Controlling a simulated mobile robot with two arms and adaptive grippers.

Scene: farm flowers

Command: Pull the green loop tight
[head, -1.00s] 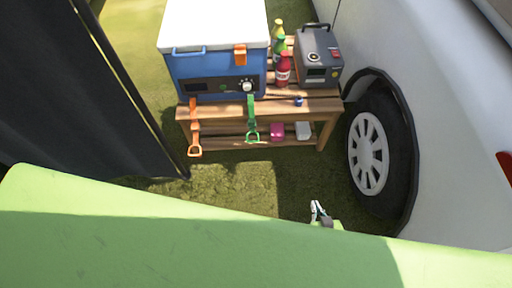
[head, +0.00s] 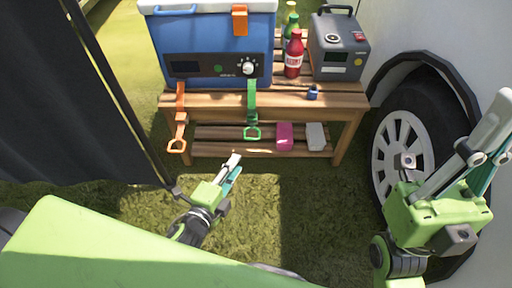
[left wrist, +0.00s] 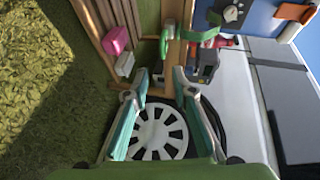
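The green loop (head: 252,133) hangs at the lower end of a green strap (head: 252,98) on the front of the blue cooler (head: 205,38). In the left wrist view the green loop (left wrist: 166,42) is beyond my fingertips. My left gripper (head: 233,166) is below and slightly left of the loop in the head view, apart from it. Its two fingers stand apart and empty in the wrist view. My right gripper (head: 495,128) is at the right, in front of the van wheel; the gap between its fingers is unclear.
The cooler stands on a wooden bench (head: 345,101). An orange strap with a loop (head: 177,146) hangs left of the green one. A pink box (head: 284,136) and a white box (head: 316,137) are on the lower shelf. The wheel (head: 403,146) is at right; a dark curtain (head: 60,110) at left.

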